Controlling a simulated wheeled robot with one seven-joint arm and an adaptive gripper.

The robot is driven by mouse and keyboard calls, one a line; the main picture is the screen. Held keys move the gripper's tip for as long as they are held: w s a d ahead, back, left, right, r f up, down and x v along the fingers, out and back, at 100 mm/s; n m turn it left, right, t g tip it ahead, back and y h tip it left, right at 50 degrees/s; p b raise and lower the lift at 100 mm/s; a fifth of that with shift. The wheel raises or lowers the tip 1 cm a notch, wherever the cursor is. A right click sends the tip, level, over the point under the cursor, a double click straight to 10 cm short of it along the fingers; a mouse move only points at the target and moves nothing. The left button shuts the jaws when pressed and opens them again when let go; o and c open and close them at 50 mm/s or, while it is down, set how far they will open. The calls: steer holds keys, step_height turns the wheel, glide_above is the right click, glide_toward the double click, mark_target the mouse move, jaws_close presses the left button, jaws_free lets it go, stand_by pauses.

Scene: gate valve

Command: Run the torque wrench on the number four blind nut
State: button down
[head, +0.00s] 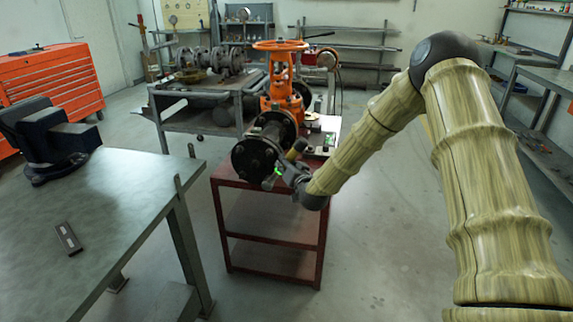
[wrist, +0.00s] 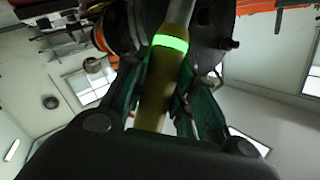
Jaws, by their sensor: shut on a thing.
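The orange gate valve (head: 281,75) with its handwheel stands on a red cart, its dark round blind flange (head: 252,158) facing the near left. Nuts show around the flange rim, but I cannot read any numbers. My gripper (head: 281,173) is at the flange's right edge, shut on the torque wrench. In the wrist view the wrench (wrist: 154,100) has a tan handle with a glowing green band and a grey shaft running up towards the dark flange (wrist: 215,25). The wrench's far end is hidden, so I cannot tell whether it sits on a nut.
The red cart (head: 270,205) carries small items right of the valve. A grey workbench (head: 110,215) with a vise (head: 45,140) and a small metal block (head: 68,238) stands at left. A grey trolley (head: 200,90) with pipe parts is behind. Open floor lies to the right.

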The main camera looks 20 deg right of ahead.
steer(key=shift+s+a+r, duration=0.1)
steer(key=shift+s+a, duration=0.4)
steer(key=shift+s, duration=0.2)
steer(key=shift+s+a+r, duration=0.1)
steer(key=shift+s+a, duration=0.4)
steer(key=shift+s, duration=0.2)
